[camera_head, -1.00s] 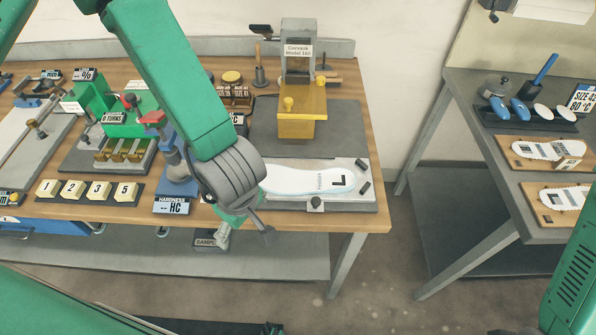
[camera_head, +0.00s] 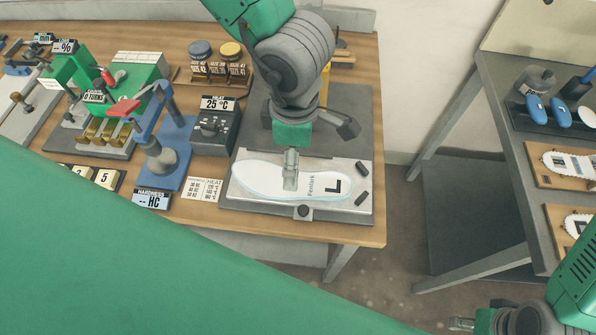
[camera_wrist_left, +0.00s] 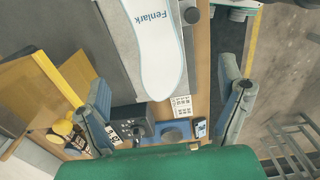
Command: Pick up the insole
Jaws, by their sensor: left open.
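The white insole (camera_head: 260,180), printed "Fenlark", lies flat on a grey plate (camera_head: 232,198) at the bench's front right. It also shows in the left wrist view (camera_wrist_left: 155,45). My left gripper (camera_head: 318,148) hangs over the insole, pointing down, and partly hides it. In the left wrist view the fingers of my left gripper (camera_wrist_left: 167,95) are spread wide and empty, with the insole between and beyond them. It looks above the insole, not gripping it. My right gripper (camera_head: 485,318) is low at the right edge of the head view, away from the bench; its opening is unclear.
A black heat box (camera_head: 213,133) and a blue hardness tester (camera_head: 180,175) stand left of the plate. A second grey table (camera_head: 505,105) is at the right, with a floor gap between.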

